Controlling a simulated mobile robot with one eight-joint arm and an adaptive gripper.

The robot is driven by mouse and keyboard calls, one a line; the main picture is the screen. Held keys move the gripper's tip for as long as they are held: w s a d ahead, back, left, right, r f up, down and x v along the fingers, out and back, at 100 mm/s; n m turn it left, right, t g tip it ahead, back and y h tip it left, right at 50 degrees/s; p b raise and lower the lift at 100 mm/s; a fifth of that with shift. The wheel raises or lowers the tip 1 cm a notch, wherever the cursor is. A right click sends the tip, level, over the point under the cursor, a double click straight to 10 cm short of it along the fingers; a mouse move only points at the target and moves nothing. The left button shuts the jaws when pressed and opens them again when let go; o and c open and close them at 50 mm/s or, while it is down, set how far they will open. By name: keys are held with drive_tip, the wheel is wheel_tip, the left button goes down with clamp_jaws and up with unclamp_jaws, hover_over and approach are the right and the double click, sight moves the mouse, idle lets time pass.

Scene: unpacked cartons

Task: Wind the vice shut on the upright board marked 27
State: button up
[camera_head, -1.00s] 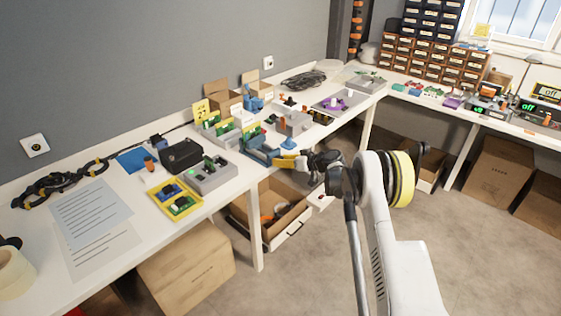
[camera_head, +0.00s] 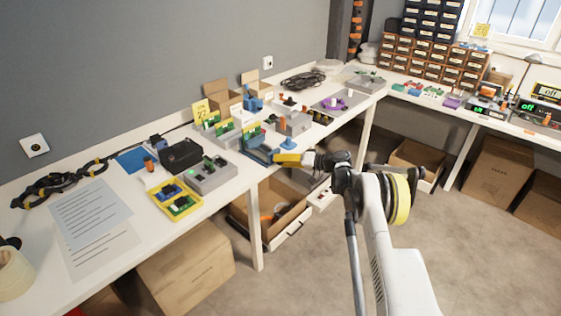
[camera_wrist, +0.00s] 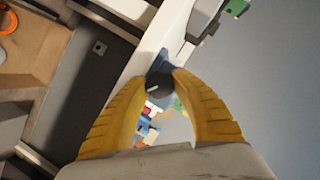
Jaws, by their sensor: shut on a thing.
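A blue vice (camera_head: 262,154) sits at the front edge of the white bench. A green-and-yellow board (camera_head: 249,133) stands upright at the vice; its marking is too small to read, and I cannot tell whether the jaws touch it. My gripper (camera_head: 277,160) is at the vice's front, over the bench edge. In the wrist view its yellow fingers (camera_wrist: 160,90) are shut on a round dark knob (camera_wrist: 158,86) with a pale line across it. Blue vice body (camera_wrist: 164,60) shows just beyond the knob. The fingers hide part of the vice in the head view.
Left of the vice stand a grey box (camera_head: 209,176), a yellow tray (camera_head: 176,199) and a black case (camera_head: 181,155). Right of it are a blue piece (camera_head: 288,144) and a grey tray (camera_head: 293,123).

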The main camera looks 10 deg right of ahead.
idle(0.4)
drive_tip(key=o, duration=1.2)
drive_tip(key=shift+a, duration=0.1)
